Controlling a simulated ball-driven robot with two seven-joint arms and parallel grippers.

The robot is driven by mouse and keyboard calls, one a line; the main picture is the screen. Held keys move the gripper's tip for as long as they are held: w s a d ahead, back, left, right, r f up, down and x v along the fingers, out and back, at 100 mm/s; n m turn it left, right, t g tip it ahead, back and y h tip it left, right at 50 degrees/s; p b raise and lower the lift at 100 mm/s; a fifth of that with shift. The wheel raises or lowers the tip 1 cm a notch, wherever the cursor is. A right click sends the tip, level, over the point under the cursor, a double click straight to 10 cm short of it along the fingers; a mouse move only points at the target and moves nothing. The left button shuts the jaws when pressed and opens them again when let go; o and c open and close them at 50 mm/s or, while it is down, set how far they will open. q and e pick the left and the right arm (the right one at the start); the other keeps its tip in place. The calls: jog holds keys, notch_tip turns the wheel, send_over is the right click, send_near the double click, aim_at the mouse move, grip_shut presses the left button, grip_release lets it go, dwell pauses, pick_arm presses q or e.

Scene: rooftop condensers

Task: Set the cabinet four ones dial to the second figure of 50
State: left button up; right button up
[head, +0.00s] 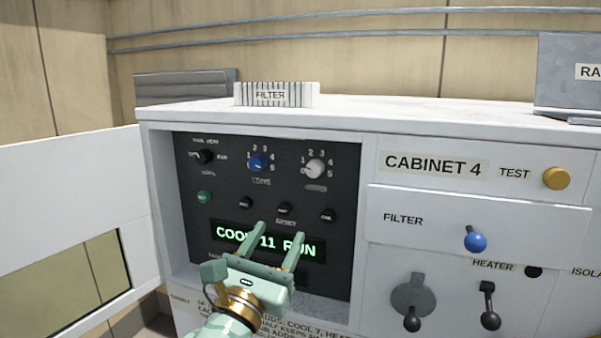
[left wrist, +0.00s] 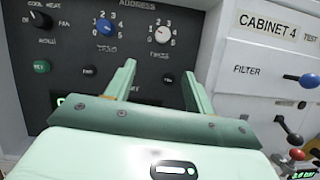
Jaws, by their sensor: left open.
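Cabinet four's dark control panel (head: 225,182) is exposed behind an open door. The ones dial, a pale knob (head: 315,168), is at the panel's upper right; it also shows in the left wrist view (left wrist: 162,34). Figures ring it; its exact pointer setting is too small to read surely. The blue tens dial (head: 259,162) is left of it. The green display (head: 268,243) reads COOL 11 RUN, partly covered by my gripper. My left gripper (head: 281,231) is open and empty, its fingertips below the dials, in front of the display and touching neither dial. My right gripper is not in view.
The white cabinet door (head: 70,215) stands open at left. A black mode knob (head: 205,157), green button (head: 204,197) and several black buttons share the panel. Right of the recess are a blue-knobbed filter handle (head: 475,240) and black levers. A filter (head: 275,95) lies on top.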

aim_at(313, 170)
pick_arm(q)
jog(key=shift+m, duration=0.3)
jog(key=p+x, duration=0.1)
jog(key=x, duration=0.4)
jog(key=p+x, duration=0.1)
jog(key=x, duration=0.5)
jog(key=r+p+x, duration=0.1)
jog(key=x, duration=0.4)
jog(key=shift+s+d+r, duration=0.15)
jog(key=shift+d, duration=0.15)
jog(key=c, duration=1)
